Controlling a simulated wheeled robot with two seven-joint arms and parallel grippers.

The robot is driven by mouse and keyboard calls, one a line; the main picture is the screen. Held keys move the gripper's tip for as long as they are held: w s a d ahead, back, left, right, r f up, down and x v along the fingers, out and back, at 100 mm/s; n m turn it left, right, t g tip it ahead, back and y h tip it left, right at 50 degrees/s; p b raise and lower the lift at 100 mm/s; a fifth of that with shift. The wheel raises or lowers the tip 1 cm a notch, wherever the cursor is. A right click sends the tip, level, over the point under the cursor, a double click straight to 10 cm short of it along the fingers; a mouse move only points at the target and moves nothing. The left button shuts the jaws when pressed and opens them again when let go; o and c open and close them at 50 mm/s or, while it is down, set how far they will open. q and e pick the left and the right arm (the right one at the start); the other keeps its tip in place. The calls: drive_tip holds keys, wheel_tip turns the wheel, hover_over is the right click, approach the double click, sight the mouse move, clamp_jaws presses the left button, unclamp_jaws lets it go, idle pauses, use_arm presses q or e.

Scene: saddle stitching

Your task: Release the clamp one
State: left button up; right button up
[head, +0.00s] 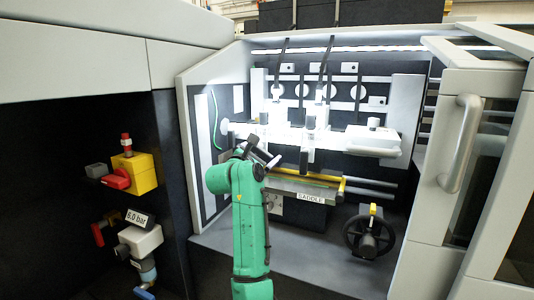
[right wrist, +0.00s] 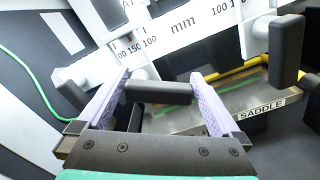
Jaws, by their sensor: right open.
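My right gripper (head: 258,154) is at the end of my green arm, in front of the stitching heads and just above the left end of the saddle. In the right wrist view my right gripper (right wrist: 160,78) is open, its two pale fingers apart. A dark rounded handle (right wrist: 158,92), likely that of clamp one, lies crosswise between the fingers. I cannot tell whether either finger touches it. Another dark upright handle (right wrist: 286,46) stands to the right, outside the fingers. My left gripper is in neither view.
The saddle (head: 311,198) with its yellow bar runs right of my gripper. A black handwheel (head: 369,235) is below right. A white scale bar marked mm (right wrist: 185,30) lies behind the handle. A green cable (right wrist: 30,75) hangs left. The door handle (head: 460,145) stands far right.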

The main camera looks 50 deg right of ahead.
drive_tip(key=shift+x, duration=1.25)
drive_tip(key=c, duration=1)
drive_tip(key=shift+a+r+n+p, duration=0.1)
drive_tip(key=shift+r+n+p, duration=0.45)
drive_tip(key=shift+p, duration=0.7)
drive_tip(key=shift+f+n, duration=0.2)
drive_tip(key=shift+n, duration=0.25)
drive_tip(key=shift+c, duration=0.2)
drive_tip(key=shift+f, duration=0.2)
drive_tip(key=o, duration=1)
drive_tip(key=shift+o, duration=0.2)
